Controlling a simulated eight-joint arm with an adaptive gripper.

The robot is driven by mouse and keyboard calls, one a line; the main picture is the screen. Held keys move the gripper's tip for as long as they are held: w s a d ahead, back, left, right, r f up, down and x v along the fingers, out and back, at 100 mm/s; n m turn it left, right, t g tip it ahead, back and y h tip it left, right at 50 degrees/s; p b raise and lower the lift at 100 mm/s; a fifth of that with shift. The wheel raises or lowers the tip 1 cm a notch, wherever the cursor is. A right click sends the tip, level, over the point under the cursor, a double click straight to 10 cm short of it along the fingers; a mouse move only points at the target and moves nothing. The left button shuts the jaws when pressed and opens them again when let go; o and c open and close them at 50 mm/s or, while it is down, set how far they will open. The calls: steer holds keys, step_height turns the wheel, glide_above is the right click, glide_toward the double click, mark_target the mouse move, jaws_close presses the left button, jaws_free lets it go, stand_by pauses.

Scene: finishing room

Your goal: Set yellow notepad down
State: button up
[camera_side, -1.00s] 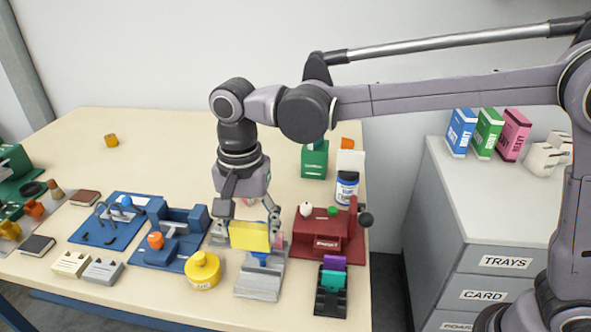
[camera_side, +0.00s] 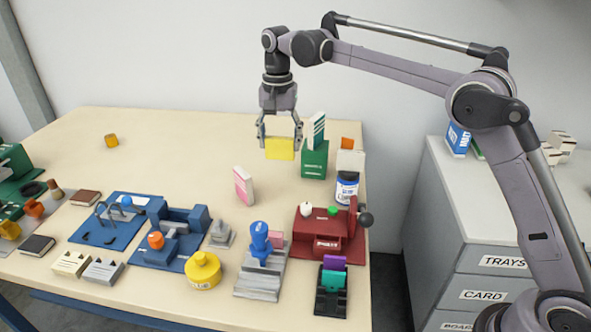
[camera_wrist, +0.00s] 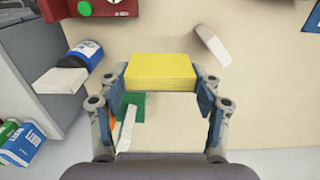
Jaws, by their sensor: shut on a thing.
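In the wrist view the notepad (camera_wrist: 162,72) spans the gap between my blue-padded fingertips (camera_wrist: 164,92), with a finger on each short end. It is above the back right part of the cream table (camera_side: 200,140), left of the green holder (camera_side: 314,160). How high it is above the table is hard to tell.
A green-striped white item stands in the green holder. A pink and white box (camera_side: 243,186) stands nearer the front. A blue-labelled jar (camera_side: 347,187) and a red machine (camera_side: 325,232) are at the right. The table's back left is mostly clear, with a small orange-yellow object (camera_side: 111,140).

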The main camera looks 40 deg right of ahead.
steer(key=shift+w+d+f, duration=0.25)
steer(key=shift+d+f, duration=0.25)
steer(key=shift+f, duration=2.1)
steer(key=shift+w+d+f, duration=0.2)
steer(key=shift+d+f, duration=0.35)
steer(key=shift+f, duration=2.05)
steer(key=shift+w+d+f, duration=0.25)
steer(key=shift+d+f, duration=0.25)
steer(key=shift+f, duration=2.1)
steer(key=shift+f, duration=0.1)
steer(key=o, duration=1.1)
steer(key=shift+o, duration=0.2)
